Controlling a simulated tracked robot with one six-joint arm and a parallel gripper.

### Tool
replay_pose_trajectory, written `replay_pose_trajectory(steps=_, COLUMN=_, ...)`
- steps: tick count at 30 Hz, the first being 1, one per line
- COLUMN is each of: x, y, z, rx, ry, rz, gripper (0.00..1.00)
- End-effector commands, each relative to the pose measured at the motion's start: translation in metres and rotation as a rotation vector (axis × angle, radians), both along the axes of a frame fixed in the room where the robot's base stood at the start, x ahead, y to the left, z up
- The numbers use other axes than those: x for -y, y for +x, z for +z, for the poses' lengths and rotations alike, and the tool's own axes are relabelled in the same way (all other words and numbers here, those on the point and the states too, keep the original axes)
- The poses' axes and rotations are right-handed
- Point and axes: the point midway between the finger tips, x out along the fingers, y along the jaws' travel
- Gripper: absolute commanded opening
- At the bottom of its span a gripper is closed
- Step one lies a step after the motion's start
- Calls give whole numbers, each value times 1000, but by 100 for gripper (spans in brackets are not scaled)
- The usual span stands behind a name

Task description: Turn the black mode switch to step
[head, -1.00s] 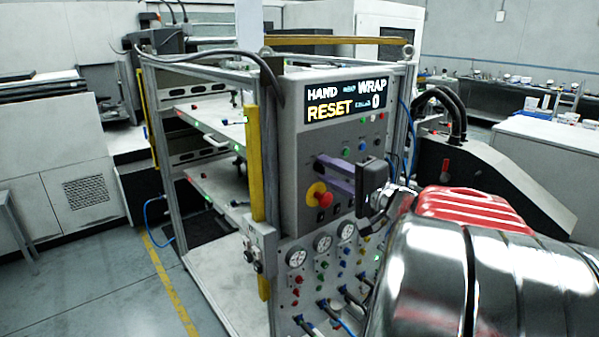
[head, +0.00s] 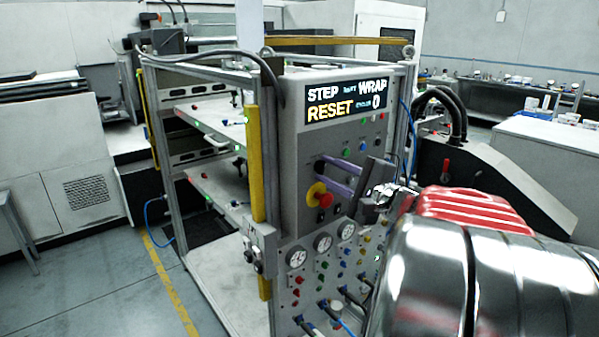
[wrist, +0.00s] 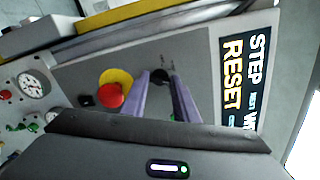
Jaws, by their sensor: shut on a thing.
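My gripper (head: 341,176) reaches the grey control panel (head: 290,180) with its two purple fingers. In the wrist view the fingers (wrist: 162,92) are closed around the black mode switch (wrist: 160,76), a small dark knob that shows between their tips.
A red emergency button on a yellow base (head: 319,195) sits close beside the fingers. Small coloured buttons (head: 362,146) lie above right. Gauges (head: 322,241) and hoses fill the panel below. A yellow post (head: 256,165) stands left of the panel.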

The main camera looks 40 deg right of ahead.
Motion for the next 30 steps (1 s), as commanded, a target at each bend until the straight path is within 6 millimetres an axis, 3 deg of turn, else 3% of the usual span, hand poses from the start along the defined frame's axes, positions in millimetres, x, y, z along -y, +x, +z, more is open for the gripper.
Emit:
replay_pose_trajectory(steps=6, x=2, y=-1, z=-6, rx=-10, ry=5, rz=-7, gripper=5)
replay_pose_trajectory(steps=7, x=2, y=-1, z=-6, rx=-10, ry=5, rz=-7, gripper=28)
replay_pose_trajectory(steps=14, x=1, y=0, z=-4, rx=-7, ry=2, rz=-4, gripper=44)
replay_pose_trajectory(steps=24, x=1, y=-2, z=-2, rx=-3, ry=0, rz=-2, gripper=46)
replay_pose_trajectory(steps=30, x=2, y=-16, z=-2, rx=-2, ry=-1, rz=-3, gripper=46)
